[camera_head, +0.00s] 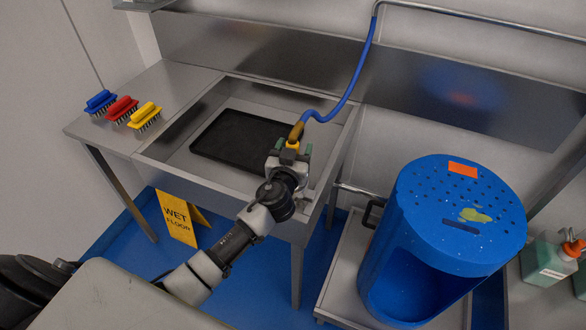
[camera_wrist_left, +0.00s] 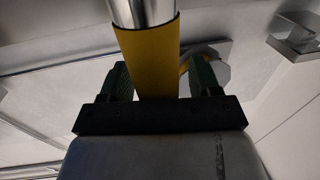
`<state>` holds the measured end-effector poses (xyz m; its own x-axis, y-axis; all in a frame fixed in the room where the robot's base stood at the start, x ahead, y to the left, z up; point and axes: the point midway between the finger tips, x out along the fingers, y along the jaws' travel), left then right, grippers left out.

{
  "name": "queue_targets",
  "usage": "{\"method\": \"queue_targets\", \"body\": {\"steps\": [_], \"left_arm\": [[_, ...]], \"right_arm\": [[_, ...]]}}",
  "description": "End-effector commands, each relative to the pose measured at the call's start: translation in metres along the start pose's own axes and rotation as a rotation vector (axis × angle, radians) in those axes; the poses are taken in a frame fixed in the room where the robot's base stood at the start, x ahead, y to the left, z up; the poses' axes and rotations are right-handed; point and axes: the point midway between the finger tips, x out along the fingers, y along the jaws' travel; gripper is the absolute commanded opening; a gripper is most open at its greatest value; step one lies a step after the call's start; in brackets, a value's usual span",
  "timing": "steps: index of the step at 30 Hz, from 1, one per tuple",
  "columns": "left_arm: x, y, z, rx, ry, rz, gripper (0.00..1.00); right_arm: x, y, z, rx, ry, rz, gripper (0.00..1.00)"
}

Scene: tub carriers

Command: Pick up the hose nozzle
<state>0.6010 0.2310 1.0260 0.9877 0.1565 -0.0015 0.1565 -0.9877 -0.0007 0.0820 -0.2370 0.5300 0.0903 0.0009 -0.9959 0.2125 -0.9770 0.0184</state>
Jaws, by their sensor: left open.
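The hose nozzle (camera_head: 296,131) is a yellow piece at the lower end of the blue hose (camera_head: 357,75), over the right side of the sink. My left gripper (camera_head: 288,152) is at the nozzle, its arm reaching up from the lower left. In the left wrist view the nozzle's yellow sleeve (camera_wrist_left: 150,60), with a shiny metal end, stands between the two green fingers of my left gripper (camera_wrist_left: 162,82). The fingers are open, with a gap visible on the right side of the sleeve. My right gripper is out of view.
A steel sink (camera_head: 152,153) holds a black tray (camera_head: 235,138). Blue, red and yellow brushes (camera_head: 122,108) lie on the left counter. A blue drum (camera_head: 450,215) stands right of the sink on a steel platform. A yellow wet-floor sign (camera_head: 178,217) stands below.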

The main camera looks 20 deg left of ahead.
Motion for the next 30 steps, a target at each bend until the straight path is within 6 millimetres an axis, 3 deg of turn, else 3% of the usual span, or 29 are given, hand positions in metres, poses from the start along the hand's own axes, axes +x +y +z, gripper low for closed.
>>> {"method": "queue_targets", "body": {"steps": [6,16,30], "left_arm": [[0.000,0.000,0.000,0.000,0.000,0.000,0.60],[0.000,0.000,0.000,0.000,0.000,0.000,0.10],[0.001,0.000,-0.015,-0.003,0.007,0.000,0.10]], "right_arm": [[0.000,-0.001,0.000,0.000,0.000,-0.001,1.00],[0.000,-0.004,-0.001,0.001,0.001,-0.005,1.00],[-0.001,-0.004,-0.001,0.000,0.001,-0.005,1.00]]}}
